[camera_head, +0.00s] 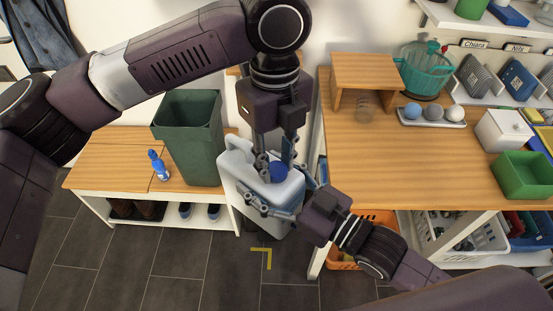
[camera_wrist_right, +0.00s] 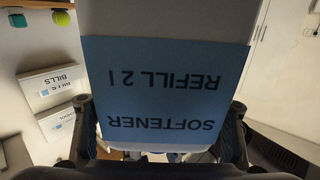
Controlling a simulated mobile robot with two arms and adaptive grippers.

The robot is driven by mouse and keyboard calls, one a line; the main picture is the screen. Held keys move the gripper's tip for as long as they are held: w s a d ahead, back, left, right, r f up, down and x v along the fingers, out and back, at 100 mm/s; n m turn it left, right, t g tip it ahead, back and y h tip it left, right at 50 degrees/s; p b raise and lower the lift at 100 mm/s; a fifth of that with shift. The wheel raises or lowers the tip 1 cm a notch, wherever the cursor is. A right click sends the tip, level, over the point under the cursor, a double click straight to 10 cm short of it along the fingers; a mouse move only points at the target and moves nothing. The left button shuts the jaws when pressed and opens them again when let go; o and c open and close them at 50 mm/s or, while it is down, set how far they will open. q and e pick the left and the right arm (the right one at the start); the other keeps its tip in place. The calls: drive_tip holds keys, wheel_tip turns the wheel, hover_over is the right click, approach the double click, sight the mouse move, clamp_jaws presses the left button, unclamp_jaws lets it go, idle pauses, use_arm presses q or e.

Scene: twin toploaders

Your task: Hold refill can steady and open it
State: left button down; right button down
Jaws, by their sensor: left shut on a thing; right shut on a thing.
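The refill can (camera_head: 237,164) is a pale grey-white jug with a blue cap (camera_head: 278,174) on top, in the middle of the head view. My left gripper (camera_head: 276,160) points down from above and is shut on the cap. My right gripper (camera_head: 285,194) comes from the lower right and is shut around the can body. In the right wrist view, the can (camera_wrist_right: 165,18) fills the middle between the fingers (camera_wrist_right: 162,122). Its blue label reads "SOFTENER REFILL 2 l", upside down. The can's underside and what bears it are hidden in the head view.
A green bin (camera_head: 188,140) and a small blue bottle (camera_head: 158,165) stand on the low wooden bench (camera_head: 105,165) at left. The wooden table (camera_head: 400,165) at right bears a glass, a tray of balls, a teal basket and a green box (camera_head: 522,180). An orange crate (camera_head: 375,218) is below.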

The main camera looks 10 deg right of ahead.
use_arm(q)
drive_tip(key=n, duration=0.3)
drive_tip(key=shift+s+d+r+n, duration=0.1)
drive_tip(key=shift+d+n, duration=0.15)
drive_tip(key=shift+n, duration=0.15)
drive_tip(key=n, duration=1)
drive_tip(key=shift+a+n, duration=0.15)
drive_tip(key=shift+n, duration=0.15)
drive_tip(key=n, duration=0.3)
drive_tip(key=shift+a+n, duration=0.1)
drive_tip(key=shift+n, duration=0.3)
drive_tip(key=n, duration=0.3)
drive_tip(key=shift+r+n, duration=0.1)
drive_tip(key=shift+n, duration=0.2)
drive_tip(key=n, duration=0.5)
drive_tip(key=shift+a, duration=0.1)
drive_tip(key=n, duration=0.3)
drive_tip(key=shift+n, duration=0.3)
drive_tip(key=n, duration=0.4)
drive_tip(key=shift+n, duration=0.4)
use_arm(e)
drive_tip(key=shift+s+a+r, duration=0.1)
drive_tip(key=shift+r, duration=0.15)
